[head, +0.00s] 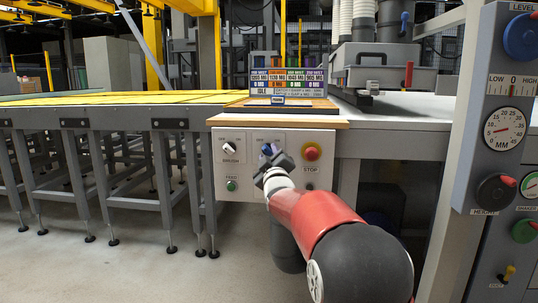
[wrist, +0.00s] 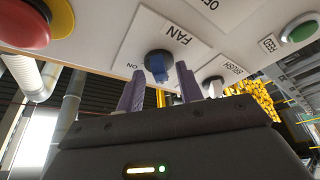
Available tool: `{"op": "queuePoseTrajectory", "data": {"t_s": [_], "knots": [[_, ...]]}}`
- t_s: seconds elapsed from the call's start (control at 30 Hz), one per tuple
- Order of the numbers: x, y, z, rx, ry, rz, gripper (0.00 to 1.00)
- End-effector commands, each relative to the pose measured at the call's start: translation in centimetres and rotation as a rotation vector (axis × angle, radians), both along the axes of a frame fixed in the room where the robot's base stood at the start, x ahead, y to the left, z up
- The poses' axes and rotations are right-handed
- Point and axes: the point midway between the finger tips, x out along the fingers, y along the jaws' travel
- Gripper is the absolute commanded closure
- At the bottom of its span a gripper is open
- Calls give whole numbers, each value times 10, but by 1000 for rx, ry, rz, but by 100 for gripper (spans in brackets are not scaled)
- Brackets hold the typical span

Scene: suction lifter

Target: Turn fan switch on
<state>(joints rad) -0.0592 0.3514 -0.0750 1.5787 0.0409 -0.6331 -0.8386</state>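The fan switch (wrist: 158,62) is a dark round base with a blue handle, on a white plate lettered FAN, with ON at one side and OFF at the other. In the head view its blue knob (head: 266,149) shows at the middle of the control panel, just beyond my gripper (head: 275,165). In the wrist view my gripper (wrist: 160,78) is open, with one purple finger on each side of the blue handle. Gaps show between fingers and handle. I cannot tell how deep the fingertips reach. My gripper partly hides the fan plate in the head view.
The panel (head: 221,170) also carries a brush switch (head: 229,147), a green feed button (head: 231,185) and a red stop button (head: 311,152). A grey post with dials (head: 503,127) stands at right. A conveyor table (head: 100,108) runs left.

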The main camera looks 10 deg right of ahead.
Motion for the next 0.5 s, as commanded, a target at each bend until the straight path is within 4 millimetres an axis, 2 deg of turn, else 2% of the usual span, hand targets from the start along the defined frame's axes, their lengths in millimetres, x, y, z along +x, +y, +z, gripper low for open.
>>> {"op": "queuePoseTrajectory", "data": {"t_s": [0.27,0.5], "knots": [[2,0,1,0,0,0,64],[2,0,0,1,0,0,95]]}}
